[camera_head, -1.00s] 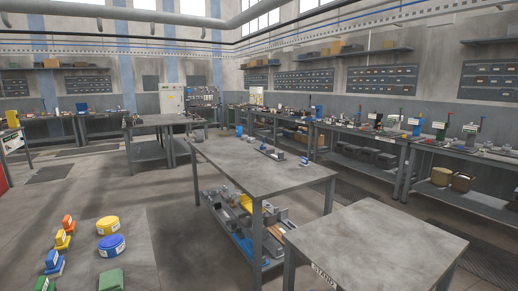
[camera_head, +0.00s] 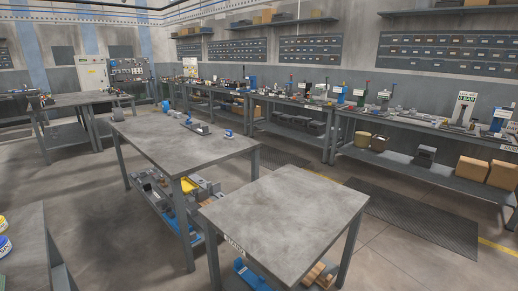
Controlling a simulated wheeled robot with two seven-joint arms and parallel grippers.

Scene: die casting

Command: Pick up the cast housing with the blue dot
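No cast housing with a blue dot can be made out for certain. On the far edge of the middle table (camera_head: 165,150) stand a small grey part (camera_head: 198,127) and a small part with blue on it (camera_head: 229,133), both too small to read. Neither of my grippers shows in the view.
A bare grey table (camera_head: 285,215) stands in front, with parts on its lower shelf. At lower left is a table edge (camera_head: 35,235) with yellow and blue round items. A long bench (camera_head: 430,135) with tools lines the right wall. Floor is free at right, with a dark mat (camera_head: 415,215).

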